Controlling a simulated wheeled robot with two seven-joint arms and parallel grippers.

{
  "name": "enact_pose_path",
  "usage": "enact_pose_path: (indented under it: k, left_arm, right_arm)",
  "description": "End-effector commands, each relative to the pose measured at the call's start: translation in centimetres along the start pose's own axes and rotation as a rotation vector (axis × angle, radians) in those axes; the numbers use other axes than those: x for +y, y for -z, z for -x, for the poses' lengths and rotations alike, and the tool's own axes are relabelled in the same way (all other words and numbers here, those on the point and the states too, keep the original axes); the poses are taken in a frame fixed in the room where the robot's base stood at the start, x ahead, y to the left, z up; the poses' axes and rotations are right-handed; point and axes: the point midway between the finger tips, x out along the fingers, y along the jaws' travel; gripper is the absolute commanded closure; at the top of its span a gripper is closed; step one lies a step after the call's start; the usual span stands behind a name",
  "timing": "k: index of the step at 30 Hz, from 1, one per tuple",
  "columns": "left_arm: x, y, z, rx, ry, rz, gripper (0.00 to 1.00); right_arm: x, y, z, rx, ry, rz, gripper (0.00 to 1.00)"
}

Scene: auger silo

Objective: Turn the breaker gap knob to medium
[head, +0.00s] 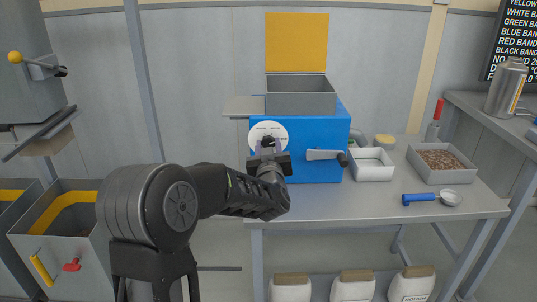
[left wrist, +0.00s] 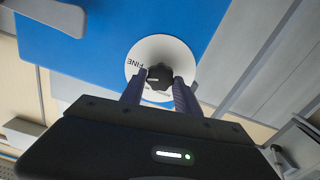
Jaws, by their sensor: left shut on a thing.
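The breaker is a blue machine (head: 315,170) on the table, with a grey hopper (head: 301,101) and an orange panel above it. Its gap knob (left wrist: 159,77) is black and lobed, at the centre of a white round dial (head: 278,129). In the left wrist view the dial (left wrist: 146,51) reads FINE at its left; the other lettering is partly hidden. My left gripper (head: 268,152) is at the dial, its two fingers (left wrist: 159,88) on either side of the knob and shut on it. In the head view the gripper hides most of the knob. My right gripper is not in view.
A grey lever (head: 322,155) sticks out on the machine's front, right of the dial. A white tray (head: 371,165), a grain tray (head: 441,162) and a blue-handled scoop (head: 420,199) occupy the table's right. The table front (head: 340,205) is clear.

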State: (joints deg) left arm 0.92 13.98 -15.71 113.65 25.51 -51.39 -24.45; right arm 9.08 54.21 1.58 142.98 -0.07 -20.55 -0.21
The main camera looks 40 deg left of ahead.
Motion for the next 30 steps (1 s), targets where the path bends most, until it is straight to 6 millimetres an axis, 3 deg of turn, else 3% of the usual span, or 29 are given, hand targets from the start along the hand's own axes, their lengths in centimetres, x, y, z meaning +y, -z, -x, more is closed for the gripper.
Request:
enact_pose_path:
  k: [1,15,30]
  left_arm:
    - [-0.1,-0.5,0.0,0.003,0.000,0.042,1.00]
    - [-0.2,-0.4,0.0,0.002,0.000,0.479,1.00]
    - [-0.2,-0.1,0.0,0.001,0.000,0.729,1.00]
  right_arm:
    - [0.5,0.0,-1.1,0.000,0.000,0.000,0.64]
    - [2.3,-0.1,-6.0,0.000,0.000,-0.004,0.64]
    - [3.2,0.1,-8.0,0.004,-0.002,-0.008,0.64]
